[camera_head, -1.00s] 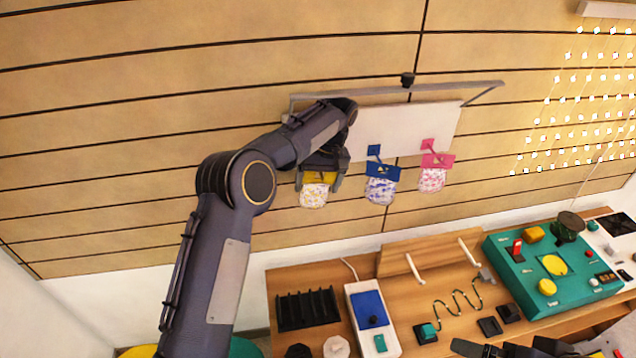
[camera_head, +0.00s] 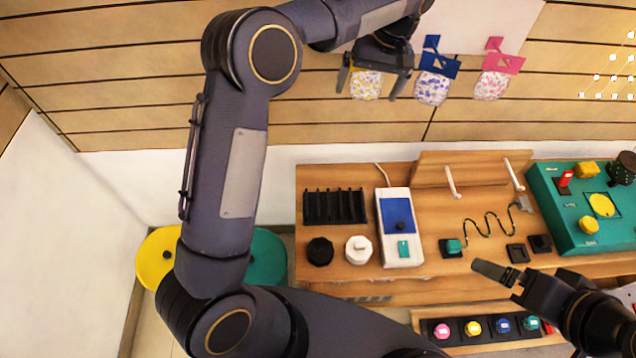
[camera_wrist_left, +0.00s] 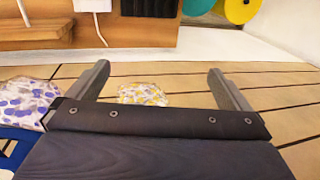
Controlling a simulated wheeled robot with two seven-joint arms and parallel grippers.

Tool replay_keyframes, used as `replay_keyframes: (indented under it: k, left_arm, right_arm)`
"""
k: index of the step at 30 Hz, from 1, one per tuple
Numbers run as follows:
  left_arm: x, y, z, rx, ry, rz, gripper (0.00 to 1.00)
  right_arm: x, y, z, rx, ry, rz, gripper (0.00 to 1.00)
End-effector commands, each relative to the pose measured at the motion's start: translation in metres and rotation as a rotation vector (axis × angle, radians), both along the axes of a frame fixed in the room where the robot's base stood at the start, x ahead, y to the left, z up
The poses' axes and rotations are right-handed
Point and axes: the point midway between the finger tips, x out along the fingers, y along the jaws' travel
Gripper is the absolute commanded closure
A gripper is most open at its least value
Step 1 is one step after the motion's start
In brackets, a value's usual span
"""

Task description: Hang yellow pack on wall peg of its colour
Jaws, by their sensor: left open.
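The yellow pack (camera_head: 366,85), a clear bag with yellow specks, hangs at the wall board, left of the other packs. Its yellow header is mostly hidden behind my left gripper (camera_head: 372,83), and its peg is hidden, so I cannot tell how it hangs. The left gripper is open, its fingers apart on either side of the pack in the head view. In the left wrist view the pack (camera_wrist_left: 143,94) shows beyond the gripper body, between the open fingers (camera_wrist_left: 158,70), without visible finger contact. My right gripper (camera_head: 503,275) is low at the right; its opening is unclear.
Below is a wooden bench (camera_head: 440,275) with a black rack (camera_head: 335,206), a white-and-blue device (camera_head: 398,225) and a green console (camera_head: 575,215).

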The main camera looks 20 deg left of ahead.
Motion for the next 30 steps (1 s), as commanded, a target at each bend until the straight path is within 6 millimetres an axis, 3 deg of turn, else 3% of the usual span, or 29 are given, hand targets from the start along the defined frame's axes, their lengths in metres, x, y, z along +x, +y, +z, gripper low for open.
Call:
replay_keyframes:
  k: [1, 6, 17, 30]
  left_arm:
    - [-0.01, -0.005, -0.003, 0.001, -0.002, -0.004, 0.0]
    - [-0.037, -0.014, -0.004, 0.002, 0.001, -0.008, 0.0]
    - [-0.039, 0.004, -0.076, -0.023, -0.006, -0.14, 0.0]
    - [-0.056, 0.032, -0.158, -0.05, -0.01, -0.266, 0.0]
  right_arm:
    - [0.0, 0.0, -0.011, 0.0, 0.0, 0.0, 0.0]
    - [0.0, 0.0, -0.023, 0.0, 0.0, 0.0, 0.0]
    - [0.0, 0.0, -0.037, 0.0, 0.0, 0.0, 0.0]
    - [0.0, 0.0, -0.057, 0.0, 0.0, 0.0, 0.0]
